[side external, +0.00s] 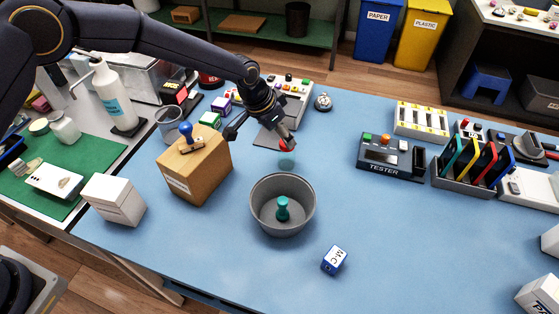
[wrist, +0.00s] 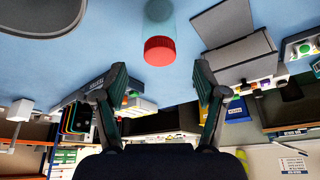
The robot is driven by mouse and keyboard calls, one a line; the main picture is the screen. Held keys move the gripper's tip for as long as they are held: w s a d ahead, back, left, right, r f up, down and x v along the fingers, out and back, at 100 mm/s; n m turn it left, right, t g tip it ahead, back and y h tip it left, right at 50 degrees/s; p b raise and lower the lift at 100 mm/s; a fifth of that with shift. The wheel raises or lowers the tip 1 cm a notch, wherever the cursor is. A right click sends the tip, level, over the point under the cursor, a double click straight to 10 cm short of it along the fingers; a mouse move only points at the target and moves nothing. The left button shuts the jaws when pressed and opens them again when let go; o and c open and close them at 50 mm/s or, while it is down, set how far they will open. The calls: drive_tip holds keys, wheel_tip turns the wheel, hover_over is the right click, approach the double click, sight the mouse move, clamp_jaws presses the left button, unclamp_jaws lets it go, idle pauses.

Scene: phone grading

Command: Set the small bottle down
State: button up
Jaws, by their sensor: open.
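The small bottle is translucent teal with a red cap. In the side external view the small bottle (side external: 287,160) appears upright on the blue table, behind the grey bowl. In the wrist view, which looks upside down, the bottle (wrist: 159,48) lies just beyond the fingertips, centred in the gap and apart from both. My gripper (side external: 263,134) is open and empty, with one finger close to the red cap in the side external view. Its two spread fingers also show in the wrist view (wrist: 160,78).
A grey bowl (side external: 258,215) with a teal peg-like piece inside stands in front of the bottle. A wooden box (side external: 205,176) with a blue-handled stamp stands left. A blue-and-white cube (side external: 334,260) lies front right. The tester (side external: 390,160) stands right; table between is clear.

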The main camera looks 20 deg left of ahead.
drive_tip(key=s+a+r+n+t+y, duration=0.1)
drive_tip(key=s+a+r+n, duration=0.1)
drive_tip(key=s+a+r, duration=0.65)
drive_tip(key=s+a+r+n, duration=0.1)
drive_tip(key=s+a+r, duration=0.4)
drive_tip(key=a+r, duration=0.7)
drive_tip(key=s+a+r+n, duration=0.1)
drive_tip(key=s+a, duration=0.3)
drive_tip(key=s, duration=0.5)
drive_tip(key=s+a+r+n+y, duration=0.1)
drive_tip(key=s+a+n, duration=0.2)
drive_tip(key=s, duration=0.7)
drive_tip(key=shift+s+a+t+y, duration=0.3)
drive_tip(key=shift+a+t, duration=0.1)
drive_tip(key=shift+a, duration=0.15)
drive_tip(key=shift+r, duration=0.1)
